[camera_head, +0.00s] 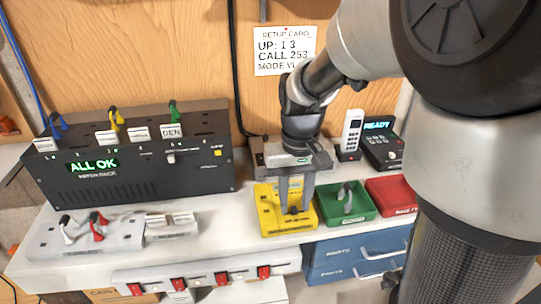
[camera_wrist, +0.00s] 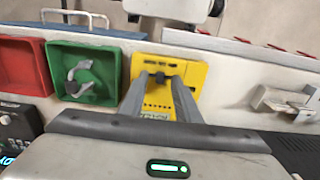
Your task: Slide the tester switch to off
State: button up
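The yellow tester (camera_head: 268,222) lies on the white bench between the black rack and the green tray. It also shows in the wrist view (camera_wrist: 196,75), with dark print and a row of small dots on its face. My gripper (camera_head: 293,209) points down over the right part of the tester. In the wrist view my gripper (camera_wrist: 161,75) has its two grey fingers apart, with a small dark knob (camera_wrist: 161,77) showing between the tips, apparently the switch. I cannot tell whether either finger touches it. The switch's markings and position are too small to read.
A green tray (camera_head: 361,212) holding a grey part stands close right of the tester, then a red tray (camera_head: 392,195). The black rack (camera_head: 140,165) reading ALL OK is at left. A handset (camera_head: 351,132) and a READY box (camera_head: 383,148) stand behind.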

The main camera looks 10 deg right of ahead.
jog(key=shift+f, duration=0.25)
grip_shut()
jog(key=shift+a+r, duration=0.1)
jog(key=shift+a, duration=1.1)
grip_release()
